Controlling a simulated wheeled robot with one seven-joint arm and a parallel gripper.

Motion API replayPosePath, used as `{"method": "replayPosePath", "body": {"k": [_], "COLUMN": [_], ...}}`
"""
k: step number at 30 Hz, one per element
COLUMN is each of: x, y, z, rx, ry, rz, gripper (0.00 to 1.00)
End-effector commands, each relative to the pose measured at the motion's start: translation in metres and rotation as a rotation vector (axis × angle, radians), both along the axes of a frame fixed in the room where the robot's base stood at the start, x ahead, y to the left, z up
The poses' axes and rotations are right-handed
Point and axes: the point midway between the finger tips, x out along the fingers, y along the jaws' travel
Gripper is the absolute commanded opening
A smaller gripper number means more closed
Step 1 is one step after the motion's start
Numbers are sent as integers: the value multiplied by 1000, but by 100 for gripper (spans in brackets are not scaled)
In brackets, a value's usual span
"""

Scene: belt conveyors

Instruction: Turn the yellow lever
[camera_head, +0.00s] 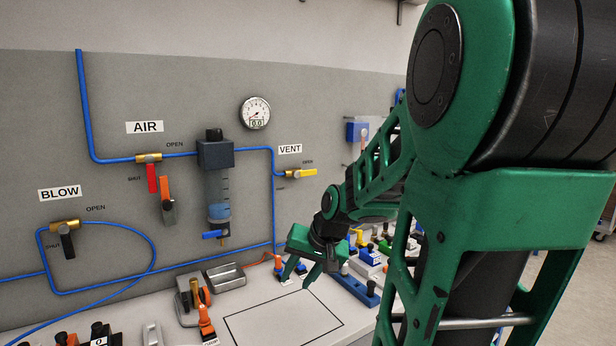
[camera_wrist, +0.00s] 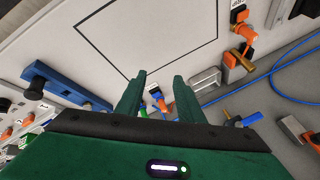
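The yellow lever (camera_head: 302,173) is on a brass valve under the VENT label, on the grey wall panel. It lies about level and points right, toward the OPEN mark. My gripper (camera_head: 299,281) hangs below and apart from the lever, over the bench, with its fingers pointing down. In the wrist view my gripper (camera_wrist: 158,78) has its two green fingers spread, with nothing held between them. I cannot make out the yellow lever in the wrist view.
A blue pipe (camera_head: 273,215) runs down left of the lever. The filter bowl (camera_head: 218,190) with a blue tap (camera_head: 213,235) hangs further left. Red (camera_head: 152,178) and black (camera_head: 68,244) levers are on other valves. A blue rail fixture (camera_head: 360,291) stands on the bench. A marked rectangle (camera_head: 262,300) is empty.

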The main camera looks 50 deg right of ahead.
Motion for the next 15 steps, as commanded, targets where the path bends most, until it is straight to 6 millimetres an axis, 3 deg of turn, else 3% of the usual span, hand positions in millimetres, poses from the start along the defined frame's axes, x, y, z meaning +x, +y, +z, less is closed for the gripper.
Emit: {"method": "replayPosePath", "body": {"k": [3,7,11,15], "x": [43,81,101,102], "y": [-32,-70,-116,-165], "z": [19,50,90,132], "rx": [71,172,294,421], "ry": [-179,-397,-624,-842], "rz": [-108,-226,-353,-469], "gripper": [34,34,34,34]}}
